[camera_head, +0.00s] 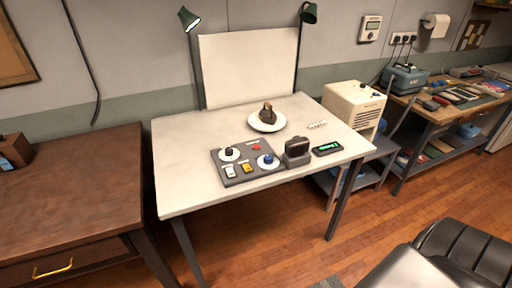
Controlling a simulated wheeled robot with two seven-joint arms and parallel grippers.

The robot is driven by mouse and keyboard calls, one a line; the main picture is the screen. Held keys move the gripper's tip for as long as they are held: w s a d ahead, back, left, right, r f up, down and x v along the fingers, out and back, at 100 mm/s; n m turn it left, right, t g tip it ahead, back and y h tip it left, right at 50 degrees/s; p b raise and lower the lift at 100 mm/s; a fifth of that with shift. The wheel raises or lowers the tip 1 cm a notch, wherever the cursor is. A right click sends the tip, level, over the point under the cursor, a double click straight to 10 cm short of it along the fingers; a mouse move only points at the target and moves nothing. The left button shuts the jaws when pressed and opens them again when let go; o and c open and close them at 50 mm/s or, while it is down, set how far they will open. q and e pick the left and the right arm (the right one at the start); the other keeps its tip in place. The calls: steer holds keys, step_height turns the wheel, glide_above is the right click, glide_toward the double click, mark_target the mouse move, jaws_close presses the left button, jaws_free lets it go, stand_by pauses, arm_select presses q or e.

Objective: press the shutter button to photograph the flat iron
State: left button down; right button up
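The flat iron appears to be the dark, upright object (267,114) on a round white plate (255,125) near the back of the white table. In front stands a grey control panel (243,178). It carries a dark knob (228,151) and a blue knob (268,159) on white discs, a small red button (256,147), a yellow switch (247,168) and a white switch (230,171). The labels are too small to read, so I cannot tell which is the shutter button. Neither of my grippers is in view.
A dark boxy device on a grey stand (297,160) and a green-lit display (327,148) sit right of the panel. A white backdrop (248,70) and two lamps (188,18) (308,13) stand behind. A brown desk (70,190) is left; a black padded seat (465,255) is lower right.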

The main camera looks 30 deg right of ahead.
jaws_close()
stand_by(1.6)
